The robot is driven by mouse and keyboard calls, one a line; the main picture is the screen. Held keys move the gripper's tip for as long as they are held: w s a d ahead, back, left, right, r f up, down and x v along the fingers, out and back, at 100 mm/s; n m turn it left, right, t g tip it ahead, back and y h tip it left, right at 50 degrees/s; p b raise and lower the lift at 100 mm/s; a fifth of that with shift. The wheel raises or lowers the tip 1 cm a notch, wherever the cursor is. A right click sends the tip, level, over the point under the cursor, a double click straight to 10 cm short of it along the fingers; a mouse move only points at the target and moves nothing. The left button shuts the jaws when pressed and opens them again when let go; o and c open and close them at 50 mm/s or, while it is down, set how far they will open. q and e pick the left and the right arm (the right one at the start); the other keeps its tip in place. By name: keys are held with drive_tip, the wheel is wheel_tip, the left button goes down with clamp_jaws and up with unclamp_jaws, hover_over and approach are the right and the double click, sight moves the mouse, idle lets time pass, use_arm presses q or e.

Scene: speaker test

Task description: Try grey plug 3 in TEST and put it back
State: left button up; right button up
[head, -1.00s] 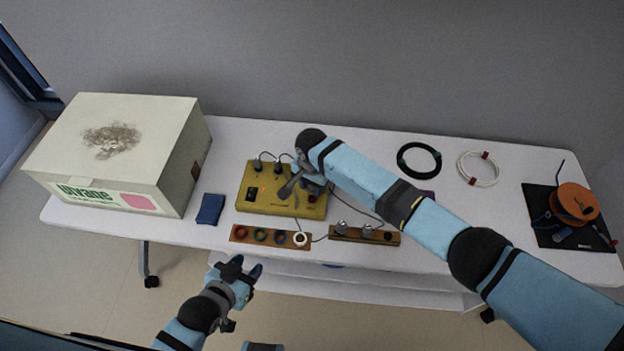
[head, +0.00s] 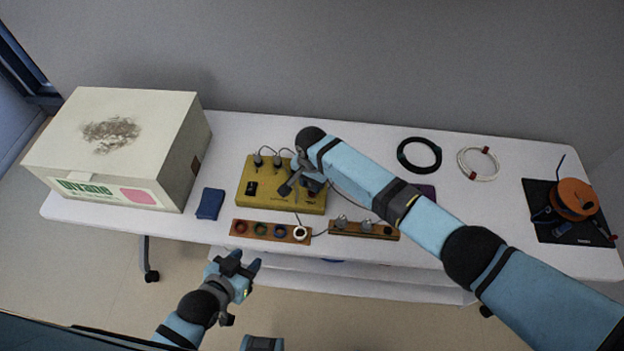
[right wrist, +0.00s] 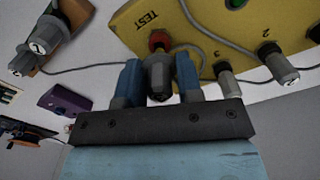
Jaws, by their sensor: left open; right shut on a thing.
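The yellow box (head: 255,204) stands mid-table. In the right wrist view, its TEST label (right wrist: 147,21) is beside a red-rimmed socket (right wrist: 160,38). My right gripper (right wrist: 159,84) is shut on a dark grey plug (right wrist: 159,72), lined up at that socket and overlapping it. I cannot tell how deep it sits, and its number is hidden. In the head view my right gripper covers it. The wooden plug rack (head: 352,233) holds two grey plugs; one end reads 1 (right wrist: 38,47). Its right-hand place looks empty. My left gripper (head: 243,264) is open and empty before the table.
Other plugs (right wrist: 228,82) with cables sit in the box near labels 3 and 2. A wooden strip with coloured rings (head: 270,239) lies in front. A large carton (head: 180,165) and blue item (head: 209,203) are left; cable coils (head: 419,155) and an orange spool (head: 576,197) are right.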

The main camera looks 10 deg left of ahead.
drive_tip(key=shift+p, duration=0.45)
idle(0.7)
drive_tip(key=shift+f+b, duration=0.4)
drive_tip(key=shift+f, duration=0.5)
idle(0.6)
drive_tip(key=o, duration=1)
